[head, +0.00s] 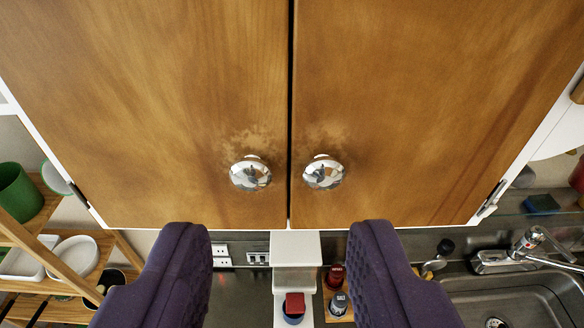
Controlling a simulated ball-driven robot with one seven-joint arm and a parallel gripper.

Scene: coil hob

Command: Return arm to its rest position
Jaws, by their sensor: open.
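My gripper (280,275) shows as two purple padded fingers at the bottom of the head view. They stand wide apart with nothing between them. Beyond them is a wooden cabinet with a left door (140,100) and a right door (430,100), both shut with a narrow dark gap between them. Each door has a shiny round knob, the left knob (250,174) and the right knob (323,173). The fingertips appear below the knobs, and I see no contact with them.
A wooden shelf rack (60,262) with a green pot (18,192) and white dishes stands at left. A steel sink (510,300) with a faucet (530,243) is at right. Below, between the fingers, are a white stand (296,248), a red item (295,303) and small jars (336,277).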

